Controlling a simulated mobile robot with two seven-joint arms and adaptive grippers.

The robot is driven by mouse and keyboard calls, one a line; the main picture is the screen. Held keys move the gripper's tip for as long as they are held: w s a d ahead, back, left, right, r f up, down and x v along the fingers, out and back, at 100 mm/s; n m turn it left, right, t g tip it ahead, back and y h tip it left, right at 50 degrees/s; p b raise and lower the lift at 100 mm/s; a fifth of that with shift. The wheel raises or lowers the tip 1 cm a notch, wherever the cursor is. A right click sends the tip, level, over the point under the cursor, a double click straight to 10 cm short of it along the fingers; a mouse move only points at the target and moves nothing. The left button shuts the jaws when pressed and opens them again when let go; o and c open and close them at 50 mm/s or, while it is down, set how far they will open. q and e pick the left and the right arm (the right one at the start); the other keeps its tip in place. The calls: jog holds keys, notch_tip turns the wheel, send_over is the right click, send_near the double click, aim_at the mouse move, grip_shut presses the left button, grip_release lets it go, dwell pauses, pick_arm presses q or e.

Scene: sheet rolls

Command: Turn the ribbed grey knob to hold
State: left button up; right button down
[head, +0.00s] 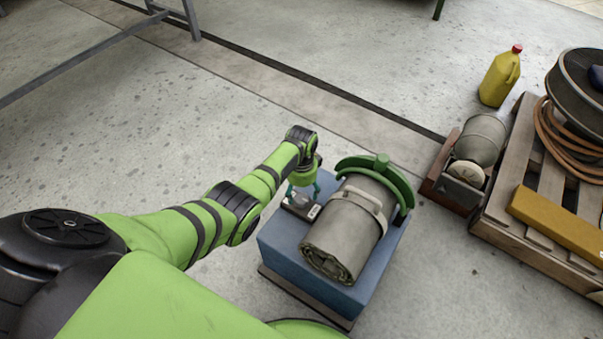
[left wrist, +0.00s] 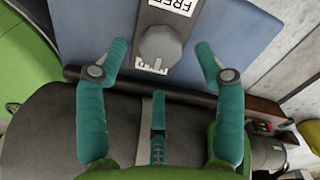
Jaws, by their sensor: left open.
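The ribbed grey knob (left wrist: 159,46) sits on a dark plate on the blue stand in the left wrist view. A white label reading FREE (left wrist: 172,5) is above it. Another white label (left wrist: 151,68) below it is partly covered, and I cannot read it. My left gripper (left wrist: 160,50) is open, its teal fingers apart on both sides of the knob; I cannot tell whether they touch it. In the head view my left gripper (head: 303,186) is over the plate (head: 301,208) at the stand's left side, and hides the knob. My right gripper is not in view.
A rolled grey sheet (head: 341,234) with a strap lies on the blue stand (head: 278,245), beside a green curved arm (head: 394,178). A wooden pallet (head: 492,209) with coiled hose, a second roll (head: 481,140) and a yellow jug (head: 498,80) stand to the right.

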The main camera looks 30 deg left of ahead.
aim_at(301, 198)
pick_arm(q)
notch_tip(301, 198, up, 9)
jog(key=shift+f, duration=0.15)
dwell(0.6)
